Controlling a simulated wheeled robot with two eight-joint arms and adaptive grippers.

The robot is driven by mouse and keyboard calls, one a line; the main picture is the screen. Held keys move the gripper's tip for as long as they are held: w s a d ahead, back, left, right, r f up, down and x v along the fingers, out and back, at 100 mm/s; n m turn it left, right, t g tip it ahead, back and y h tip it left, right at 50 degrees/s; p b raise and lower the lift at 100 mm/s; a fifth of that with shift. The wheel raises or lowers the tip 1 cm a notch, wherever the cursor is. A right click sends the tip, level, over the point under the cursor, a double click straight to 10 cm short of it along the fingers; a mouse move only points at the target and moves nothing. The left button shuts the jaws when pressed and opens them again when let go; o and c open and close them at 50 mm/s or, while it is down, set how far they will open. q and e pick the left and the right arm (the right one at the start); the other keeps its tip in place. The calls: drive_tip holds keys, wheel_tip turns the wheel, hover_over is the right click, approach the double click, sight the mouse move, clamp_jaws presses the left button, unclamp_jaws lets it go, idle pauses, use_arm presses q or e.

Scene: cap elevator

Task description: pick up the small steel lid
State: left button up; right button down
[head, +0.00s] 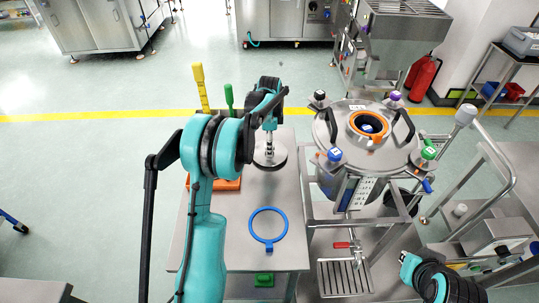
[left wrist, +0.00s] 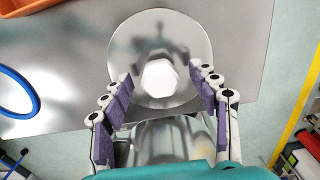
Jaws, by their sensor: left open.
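The small steel lid (left wrist: 142,40) is a shiny round disc with a pale hexagonal knob (left wrist: 159,78) at its middle, in the left wrist view. It lies flat on the steel table, and in the head view the lid (head: 281,160) is near the table's back edge. My left gripper (left wrist: 164,82) is open, with purple-padded fingers on both sides of the knob. A gap shows between each finger and the knob. In the head view the left gripper (head: 269,148) points down over the lid and hides part of it.
A blue ring (head: 268,225) lies on the table in front of the lid. An orange tray (head: 228,184) with yellow and green-handled tools is left of it. A steel vessel (head: 345,130) with an orange-rimmed opening stands to the right.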

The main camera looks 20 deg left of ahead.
use_arm(q)
drive_tip(key=shift+f, duration=0.65)
drive_tip(key=shift+r, duration=0.1)
drive_tip(key=shift+c, duration=1.2)
clamp_jaws()
wheel_tip(320, 180, up, 10)
drive_tip(key=p, duration=0.3)
